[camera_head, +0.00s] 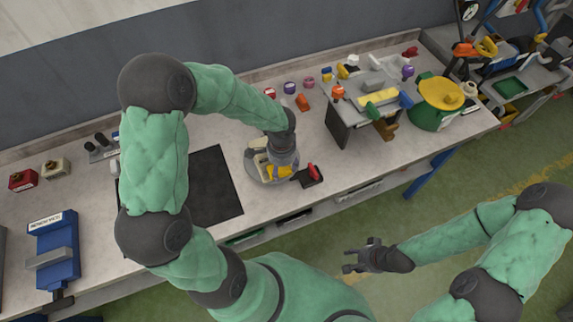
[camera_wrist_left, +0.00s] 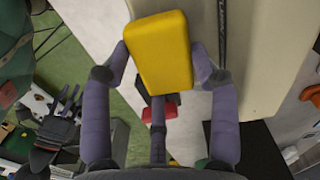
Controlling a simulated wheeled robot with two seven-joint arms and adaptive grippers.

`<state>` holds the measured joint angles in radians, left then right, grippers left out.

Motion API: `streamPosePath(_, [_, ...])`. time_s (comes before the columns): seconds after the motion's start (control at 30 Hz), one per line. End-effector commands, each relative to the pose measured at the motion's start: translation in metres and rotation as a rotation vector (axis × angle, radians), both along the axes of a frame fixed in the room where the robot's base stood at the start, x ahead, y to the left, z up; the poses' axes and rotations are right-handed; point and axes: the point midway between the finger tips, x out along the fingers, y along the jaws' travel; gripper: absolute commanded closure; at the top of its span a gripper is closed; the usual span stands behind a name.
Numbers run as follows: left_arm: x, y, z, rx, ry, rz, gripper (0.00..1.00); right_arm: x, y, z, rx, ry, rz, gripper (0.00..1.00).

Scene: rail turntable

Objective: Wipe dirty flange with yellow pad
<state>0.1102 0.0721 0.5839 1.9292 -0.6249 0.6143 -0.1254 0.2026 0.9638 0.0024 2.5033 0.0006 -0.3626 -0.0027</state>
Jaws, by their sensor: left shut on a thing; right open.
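A yellow pad (camera_wrist_left: 159,48) is held between the two fingers of my left gripper (camera_wrist_left: 160,66) in the left wrist view. A pale beige part (camera_head: 258,160) stands on the turntable; a large beige surface (camera_wrist_left: 255,60) lies just beyond the pad in the wrist view. I cannot tell whether pad and surface touch, or see dirt. My right gripper (camera_head: 352,262) is open and empty, away from the bench, over the floor.
A red-handled clamp (camera_head: 312,174) stands right of the turntable. A black mat (camera_head: 215,185) lies to its left. A blue vise (camera_head: 55,250) is at the far left. A raised stand (camera_head: 345,125) and a green bin with a yellow top (camera_head: 437,100) are at the right.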

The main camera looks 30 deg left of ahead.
Motion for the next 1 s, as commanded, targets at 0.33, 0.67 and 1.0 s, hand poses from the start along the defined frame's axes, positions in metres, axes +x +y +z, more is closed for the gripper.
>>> streamPosePath(0.33, [-0.004, 0.001, -0.001, -0.001, 0.003, -0.001, 0.66, 0.000, 0.000, 0.000, 0.000, 0.000, 0.000, 0.54])
streamPosePath(0.67, [-0.011, 0.011, 0.002, -0.001, -0.001, 0.003, 0.66, 0.000, 0.000, 0.002, 0.000, 0.000, 0.000, 0.54])
streamPosePath(1.0, [-0.015, 0.015, 0.002, -0.001, -0.002, 0.000, 0.66, 0.000, 0.000, 0.002, 0.000, 0.000, 0.000, 0.54])
